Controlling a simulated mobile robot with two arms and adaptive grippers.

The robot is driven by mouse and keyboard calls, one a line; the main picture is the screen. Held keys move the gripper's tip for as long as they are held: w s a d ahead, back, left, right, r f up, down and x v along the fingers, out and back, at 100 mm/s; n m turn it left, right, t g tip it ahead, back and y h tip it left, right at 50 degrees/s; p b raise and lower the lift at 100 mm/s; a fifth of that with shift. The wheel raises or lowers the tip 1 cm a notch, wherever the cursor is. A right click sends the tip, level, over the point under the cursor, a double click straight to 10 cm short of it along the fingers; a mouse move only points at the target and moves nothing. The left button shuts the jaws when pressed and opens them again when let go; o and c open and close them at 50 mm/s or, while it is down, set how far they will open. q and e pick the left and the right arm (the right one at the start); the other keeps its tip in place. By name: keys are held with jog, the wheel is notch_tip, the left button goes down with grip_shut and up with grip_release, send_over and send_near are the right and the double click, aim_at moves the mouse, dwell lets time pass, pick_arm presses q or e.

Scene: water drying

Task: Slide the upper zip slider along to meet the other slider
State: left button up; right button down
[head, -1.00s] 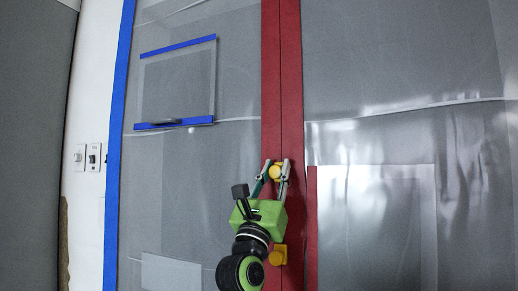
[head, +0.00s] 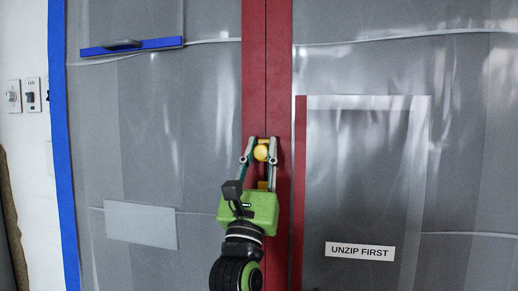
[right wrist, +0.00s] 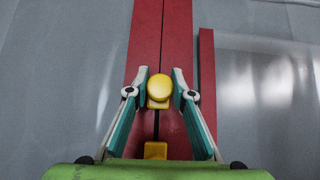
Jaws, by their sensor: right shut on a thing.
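The upper zip slider (head: 261,153) is a yellow knob on the dark seam of a vertical red zip strip (head: 267,60). My right gripper (head: 260,146) is shut on it, with one finger on each side; the right wrist view shows the same knob (right wrist: 159,90) between the fingertips. The other slider (head: 262,185) is a yellow piece just below, between the gripper's fingers, and partly hidden. In the right wrist view this slider (right wrist: 155,150) sits close under the upper one, with a short gap and a dark line between them. My left gripper is not in view.
Grey translucent sheeting (head: 200,120) spreads on both sides of the strip. Right of it is a clear panel with a red edge (head: 299,200) and a sign reading "UNZIP FIRST" (head: 360,251). Blue tape (head: 60,150) and wall switches (head: 32,95) are at the left.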

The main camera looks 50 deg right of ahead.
jog(key=c, duration=1.8)
grip_release()
jog(key=shift+o, duration=0.2)
jog(key=v, duration=1.2)
jog(key=shift+w+f, duration=0.1)
